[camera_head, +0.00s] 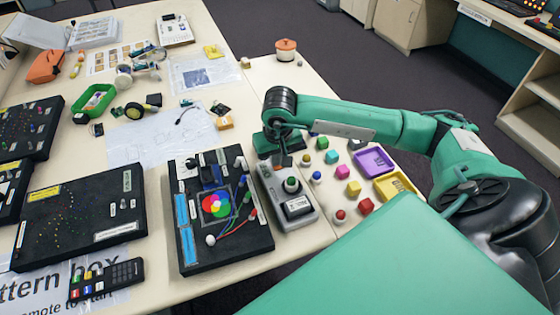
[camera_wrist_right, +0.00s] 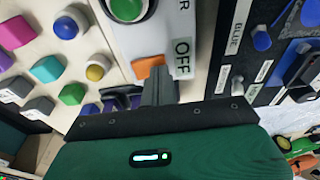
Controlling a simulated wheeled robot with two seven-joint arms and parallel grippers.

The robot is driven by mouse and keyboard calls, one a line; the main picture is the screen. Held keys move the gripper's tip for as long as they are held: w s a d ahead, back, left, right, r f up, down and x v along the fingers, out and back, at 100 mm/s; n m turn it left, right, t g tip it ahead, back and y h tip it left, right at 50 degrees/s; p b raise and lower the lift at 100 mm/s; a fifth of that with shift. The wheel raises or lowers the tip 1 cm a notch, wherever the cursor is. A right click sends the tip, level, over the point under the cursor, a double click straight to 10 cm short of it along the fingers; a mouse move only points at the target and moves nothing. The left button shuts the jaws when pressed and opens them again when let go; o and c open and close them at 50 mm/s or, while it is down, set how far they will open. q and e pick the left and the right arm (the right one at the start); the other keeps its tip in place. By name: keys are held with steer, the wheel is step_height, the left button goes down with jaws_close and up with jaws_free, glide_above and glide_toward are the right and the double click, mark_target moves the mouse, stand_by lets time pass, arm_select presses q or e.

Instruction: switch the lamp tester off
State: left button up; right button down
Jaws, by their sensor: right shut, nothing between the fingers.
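A grey box (camera_head: 301,218), which looks like the lamp tester, lies on the table with a green round button (camera_head: 291,184) and a pale label on top. In the right wrist view the box (camera_wrist_right: 157,42) shows the green button (camera_wrist_right: 128,8), the word OFF (camera_wrist_right: 183,56) and an orange part (camera_wrist_right: 148,68), perhaps a switch, partly hidden by my fingers. My right gripper (camera_head: 283,160) is shut and empty, over the far end of the box; its fingertips (camera_wrist_right: 159,85) appear close to the orange part. Contact cannot be told. My left gripper is not in view.
A black panel (camera_head: 249,243) with coloured circles and wires lies left of the box. Several coloured blocks and knobs stand on its right, by a purple tray (camera_head: 388,164) and a yellow tray (camera_head: 381,187). A black remote (camera_head: 108,280) lies front left.

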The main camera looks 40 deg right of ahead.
step_height(320, 180, up, 7)
steer(key=p, duration=0.2)
stand_by(0.6)
stand_by(0.5)
